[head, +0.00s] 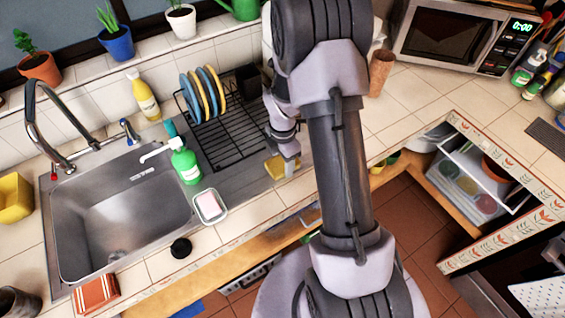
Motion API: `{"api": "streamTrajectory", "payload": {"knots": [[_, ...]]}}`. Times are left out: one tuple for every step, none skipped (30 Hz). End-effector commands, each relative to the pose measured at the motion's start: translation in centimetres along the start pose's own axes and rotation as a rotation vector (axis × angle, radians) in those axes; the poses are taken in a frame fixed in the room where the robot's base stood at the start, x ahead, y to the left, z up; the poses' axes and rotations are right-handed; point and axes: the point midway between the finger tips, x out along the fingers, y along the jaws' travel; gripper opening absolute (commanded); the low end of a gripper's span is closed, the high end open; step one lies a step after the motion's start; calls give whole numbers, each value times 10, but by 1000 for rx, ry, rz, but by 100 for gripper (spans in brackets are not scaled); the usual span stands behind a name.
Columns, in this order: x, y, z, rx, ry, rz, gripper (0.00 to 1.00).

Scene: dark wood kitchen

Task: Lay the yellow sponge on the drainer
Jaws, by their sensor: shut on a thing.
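The yellow sponge (274,169) is in my gripper (284,160), low over the front right part of the sink's metal surround. My gripper is shut on it; one finger shows and the other is mostly hidden. The drainer (228,155) is a black wire rack just to the left of and behind the sponge. Several blue and yellow plates stand upright at its back left, and its front part is bare. I cannot tell whether the sponge touches the surface below or overlaps the rack's edge.
A green soap bottle (185,160) stands at the drainer's left edge, with a small white soap dish (210,206) in front. The sink (125,215) is left. A brown cup (381,72) and a microwave (456,38) stand right. My arm hides part of the counter.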

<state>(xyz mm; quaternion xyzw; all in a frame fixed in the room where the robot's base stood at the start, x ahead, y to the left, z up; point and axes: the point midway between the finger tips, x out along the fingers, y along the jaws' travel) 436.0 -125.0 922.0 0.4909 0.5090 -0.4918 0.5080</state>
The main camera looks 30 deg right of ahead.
Motion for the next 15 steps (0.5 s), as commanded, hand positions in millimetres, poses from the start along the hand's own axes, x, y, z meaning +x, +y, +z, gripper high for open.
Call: {"api": "streamTrajectory", "payload": {"knots": [[-2,0,0,0,-1,2,18],[-2,0,0,0,-1,2,18],[-2,0,0,0,-1,2,18],[-2,0,0,0,0,1,18],[-2,0,0,0,0,1,18],[0,0,0,0,0,1,18],[1,0,0,0,0,1,18],[2,0,0,0,0,1,18],[1,0,0,0,0,1,61],[1,0,0,0,0,1,67],[1,0,0,0,0,1,73],[1,0,0,0,0,1,77],[1,0,0,0,0,1,77],[1,0,0,0,0,1,77],[1,0,0,0,0,1,77]]}}
